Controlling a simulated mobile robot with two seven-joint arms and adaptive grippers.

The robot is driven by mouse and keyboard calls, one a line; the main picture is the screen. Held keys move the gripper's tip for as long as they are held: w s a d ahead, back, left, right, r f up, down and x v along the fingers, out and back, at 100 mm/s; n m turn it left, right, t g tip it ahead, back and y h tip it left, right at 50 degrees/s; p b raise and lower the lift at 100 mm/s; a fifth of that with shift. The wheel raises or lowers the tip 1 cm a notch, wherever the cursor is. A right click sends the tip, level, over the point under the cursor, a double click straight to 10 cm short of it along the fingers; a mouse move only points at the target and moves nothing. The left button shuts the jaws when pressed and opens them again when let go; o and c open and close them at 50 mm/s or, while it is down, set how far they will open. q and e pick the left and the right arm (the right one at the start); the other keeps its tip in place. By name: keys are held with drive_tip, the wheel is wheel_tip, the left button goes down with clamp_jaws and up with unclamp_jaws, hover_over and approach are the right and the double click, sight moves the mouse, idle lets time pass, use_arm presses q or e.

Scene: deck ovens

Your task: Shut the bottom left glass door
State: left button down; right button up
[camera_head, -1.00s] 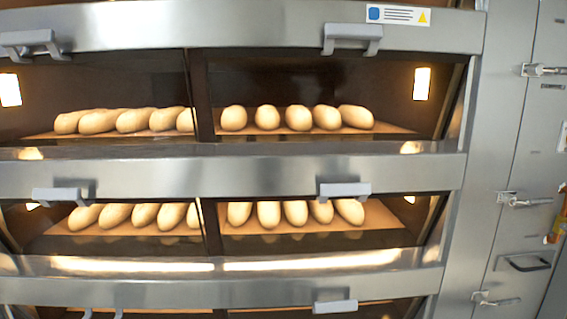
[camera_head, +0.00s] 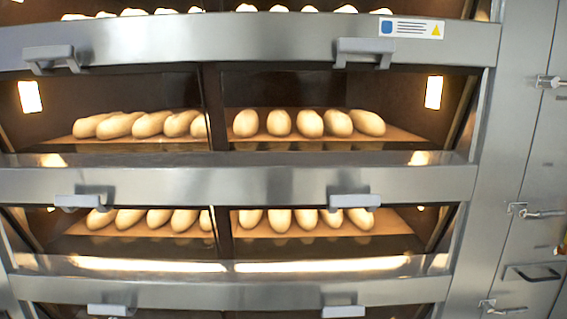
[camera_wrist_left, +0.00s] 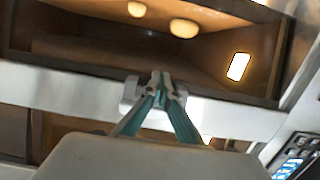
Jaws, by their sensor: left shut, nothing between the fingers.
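The ovens have glass doors in stacked decks, left and right of a middle post. In the head view the lowest left handle in sight (camera_head: 108,309) is a short grey bar at the bottom edge. It sits about level with the right handle (camera_head: 343,311) beside it. The glass below is cut off. Neither gripper shows in the head view. In the left wrist view my left gripper (camera_wrist_left: 158,85) is shut and empty. Its fingertips overlap a grey handle (camera_wrist_left: 130,92) on a metal rail; I cannot tell whether they touch, or which door it is.
Pale loaves lie on lit decks, such as the middle left loaves (camera_head: 150,124) and lower right loaves (camera_head: 305,220). A steel side panel (camera_head: 530,130) with latches stands at right. In the wrist view a lit control panel (camera_wrist_left: 290,165) is at lower right.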

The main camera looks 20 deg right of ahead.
use_arm(q)
drive_tip(key=v, duration=0.2)
drive_tip(key=p+v, duration=0.1)
drive_tip(key=v, duration=0.1)
drive_tip(key=f+p+v, duration=0.1)
drive_tip(key=shift+s+a, duration=0.15)
drive_tip(key=shift+s, duration=0.3)
idle(0.9)
